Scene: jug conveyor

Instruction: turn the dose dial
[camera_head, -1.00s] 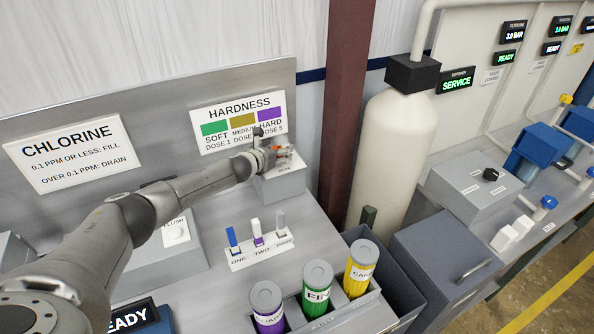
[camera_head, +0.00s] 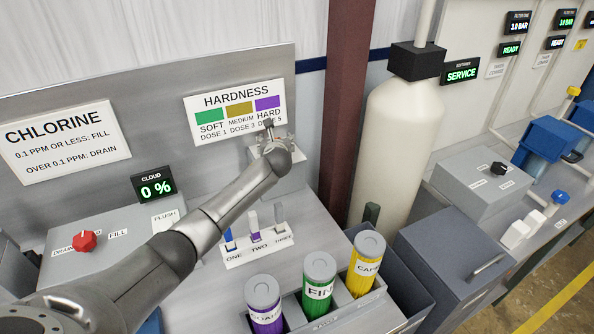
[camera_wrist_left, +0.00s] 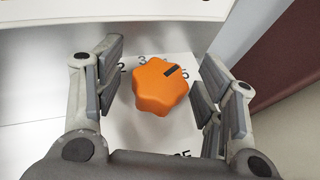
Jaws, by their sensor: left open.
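The orange lobed dose dial (camera_wrist_left: 160,87) sits on a white numbered plate (camera_wrist_left: 125,120) in the left wrist view. Its black mark points to the upper right, close to the printed 5. In the head view my left gripper (camera_head: 270,138) is over the dial's box (camera_head: 290,178), and my wrist hides the dial.
The hardness sign (camera_head: 236,111) is on the panel just behind the gripper. Three small switches (camera_head: 256,246) and a rack with purple, green (camera_head: 318,285) and yellow canisters stand in front. A brown post (camera_head: 350,110) and a white tank (camera_head: 398,150) rise to the right.

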